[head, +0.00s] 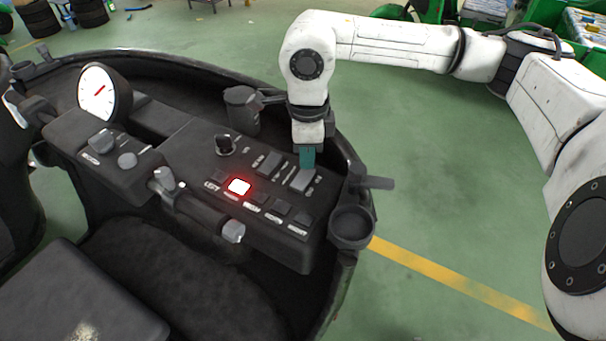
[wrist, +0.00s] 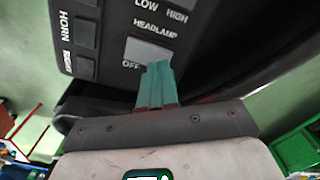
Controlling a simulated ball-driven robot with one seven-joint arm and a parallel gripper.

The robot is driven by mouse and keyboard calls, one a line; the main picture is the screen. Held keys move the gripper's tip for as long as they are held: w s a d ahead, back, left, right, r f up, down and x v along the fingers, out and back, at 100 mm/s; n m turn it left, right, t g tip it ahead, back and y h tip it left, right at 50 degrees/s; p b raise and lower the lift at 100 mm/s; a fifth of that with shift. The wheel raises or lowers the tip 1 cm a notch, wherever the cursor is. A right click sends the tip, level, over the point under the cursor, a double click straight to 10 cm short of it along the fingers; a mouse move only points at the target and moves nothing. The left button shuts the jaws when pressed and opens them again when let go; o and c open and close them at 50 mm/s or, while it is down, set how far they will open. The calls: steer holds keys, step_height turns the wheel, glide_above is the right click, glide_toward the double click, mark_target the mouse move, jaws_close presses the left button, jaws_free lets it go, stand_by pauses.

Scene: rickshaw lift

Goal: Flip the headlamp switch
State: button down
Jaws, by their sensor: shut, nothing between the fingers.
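The headlamp switch (wrist: 143,49) is a light grey rocker on the black panel, with "HEADLAMP" above it and "OFF" at its lower left in the wrist view. In the head view the switch (head: 302,181) sits near the panel's right end. My gripper (head: 307,160) points down over the switch's far edge, its teal fingers shut together with nothing between them. In the wrist view the gripper's fingertips (wrist: 159,66) overlap the switch's lower right edge. I cannot tell whether they touch it.
The dashboard panel (head: 185,160) carries a glowing red button (head: 240,186), several dark buttons, a knob (head: 225,145) and a lever (head: 195,207). A round gauge (head: 97,98) stands at the left. A dark cup holder (head: 351,227) is at the right rim. Green floor (head: 440,200) is open beyond.

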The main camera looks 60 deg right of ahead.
mark_target(307, 171)
steer(key=shift+f+b, duration=1)
steer(key=shift+b, duration=0.05)
stand_by(0.9)
steer(key=shift+r, duration=0.15)
steer(key=shift+r+p, duration=1.15)
steer(key=shift+r, duration=2.25)
